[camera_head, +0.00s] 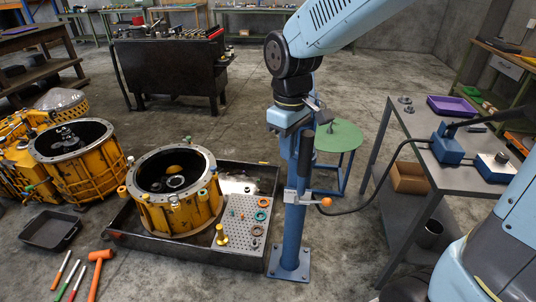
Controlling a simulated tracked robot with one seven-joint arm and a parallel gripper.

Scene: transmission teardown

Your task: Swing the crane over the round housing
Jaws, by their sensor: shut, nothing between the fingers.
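The crane is a blue post (290,235) bolted to the floor by a square base plate, just right of the tray. It has a dark cylinder and a side lever with an orange knob (325,202). My arm comes down from the upper right, and my gripper (318,112) is at the top of the post, overlapping it in the view. I cannot tell whether they touch. My gripper is shut and empty. My arm and wrist hide the crane's top, and no boom is clearly visible. The open round yellow housing (180,212) stands left of the post.
A dark tray (250,170) holds the housing and a perforated plate with rings. A second yellow housing (80,185) stands at left. A grey bench (425,130) with blue devices is at right, and a green round table (338,136) is behind the post. Tools lie front left.

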